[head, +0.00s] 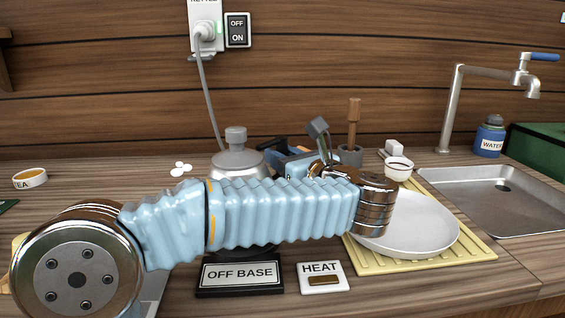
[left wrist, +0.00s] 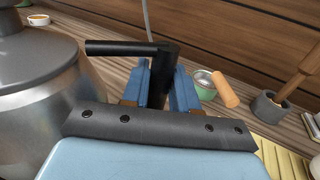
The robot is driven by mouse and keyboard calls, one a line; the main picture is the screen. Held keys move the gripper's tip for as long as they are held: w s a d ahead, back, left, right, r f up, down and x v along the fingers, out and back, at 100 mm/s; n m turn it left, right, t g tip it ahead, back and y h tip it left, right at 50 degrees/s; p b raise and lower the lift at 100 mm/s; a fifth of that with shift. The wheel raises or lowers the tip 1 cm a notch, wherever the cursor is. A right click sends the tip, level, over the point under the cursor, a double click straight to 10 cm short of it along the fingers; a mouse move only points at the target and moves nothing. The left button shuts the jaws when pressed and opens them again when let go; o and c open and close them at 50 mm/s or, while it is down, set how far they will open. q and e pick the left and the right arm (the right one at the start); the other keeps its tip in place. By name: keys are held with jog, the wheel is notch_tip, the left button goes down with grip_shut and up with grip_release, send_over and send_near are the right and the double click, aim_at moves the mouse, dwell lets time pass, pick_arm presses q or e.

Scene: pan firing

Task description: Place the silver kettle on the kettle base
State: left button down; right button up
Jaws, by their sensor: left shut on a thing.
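The silver kettle (head: 237,160) shows above my left arm in the head view, its lid and knob clear and its lower body hidden. In the left wrist view the kettle (left wrist: 38,95) fills the left side, with its black handle (left wrist: 120,48) reaching right. My left gripper (left wrist: 163,88) is shut on the handle, one blue finger on each side. It also shows behind my forearm in the head view (head: 288,158). The kettle base (head: 240,276), black and labelled "OFF BASE", lies in front, partly covered by my arm. Whether the kettle touches it is hidden. My right gripper is out of view.
A "HEAT" plate (head: 323,278) lies right of the base. A white plate (head: 425,228) rests on a yellow slatted mat (head: 465,256). A cord (head: 208,100) hangs behind the kettle.

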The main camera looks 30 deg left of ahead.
pick_arm(q)
jog(key=shift+f, duration=0.75)
jog(key=shift+s+f, duration=0.1)
jog(key=shift+f, duration=0.05)
jog(key=c, duration=0.9)
grip_release()
jog(key=shift+o, duration=0.2)
